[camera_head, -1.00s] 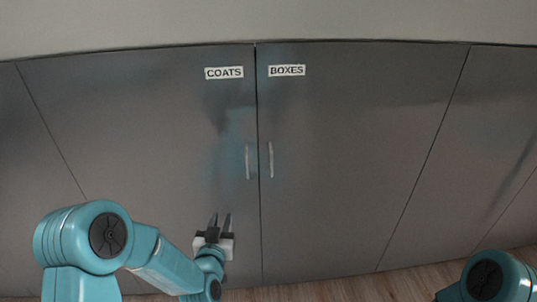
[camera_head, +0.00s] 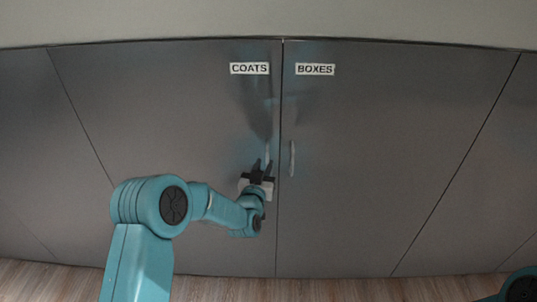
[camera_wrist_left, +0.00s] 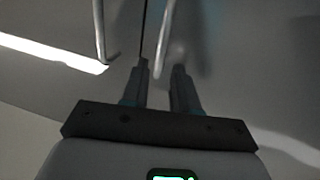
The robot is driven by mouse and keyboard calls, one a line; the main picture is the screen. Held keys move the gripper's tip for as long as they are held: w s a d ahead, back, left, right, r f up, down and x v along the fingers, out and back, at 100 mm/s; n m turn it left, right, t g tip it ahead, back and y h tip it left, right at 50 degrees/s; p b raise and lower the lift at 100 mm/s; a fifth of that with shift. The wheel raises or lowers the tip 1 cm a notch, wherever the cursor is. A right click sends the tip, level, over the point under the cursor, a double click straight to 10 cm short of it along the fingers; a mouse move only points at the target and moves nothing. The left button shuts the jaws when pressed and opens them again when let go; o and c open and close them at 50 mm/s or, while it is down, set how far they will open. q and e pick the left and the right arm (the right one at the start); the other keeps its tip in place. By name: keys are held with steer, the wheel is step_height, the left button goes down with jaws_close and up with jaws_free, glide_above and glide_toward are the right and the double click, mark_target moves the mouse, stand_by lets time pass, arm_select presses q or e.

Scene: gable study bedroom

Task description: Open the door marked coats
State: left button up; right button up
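The grey door marked COATS (camera_head: 180,130) is shut, flush with its neighbour, and its white label (camera_head: 250,68) is near the top right corner. Its slim upright metal handle (camera_head: 268,153) is near the right edge, with its lower part hidden by my gripper. My left gripper (camera_head: 263,166) is at the handle's lower end, fingers pointing towards the door. In the left wrist view the fingers (camera_wrist_left: 162,68) are apart, and the end of a handle (camera_wrist_left: 164,40) shows between their tips. I cannot tell whether they touch it. My right gripper is out of view.
The door marked BOXES (camera_head: 390,150) adjoins on the right, shut, its handle (camera_head: 292,158) close across the seam. A second handle (camera_wrist_left: 100,30) shows left of the fingers in the left wrist view. Wooden floor (camera_head: 330,290) below looks clear.

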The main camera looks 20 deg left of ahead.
mark_target(267, 160)
arm_select(q)
steer(key=w, duration=0.3)
steer(key=shift+w+a+r+p, duration=0.1)
steer(key=shift+r+p, duration=0.15)
steer(key=shift+p, duration=0.05)
steer(key=shift+w+f, duration=0.2)
steer(key=shift+w, duration=0.4)
steer(key=shift+s+r, duration=0.15)
jaws_close()
steer(key=shift+f, duration=0.2)
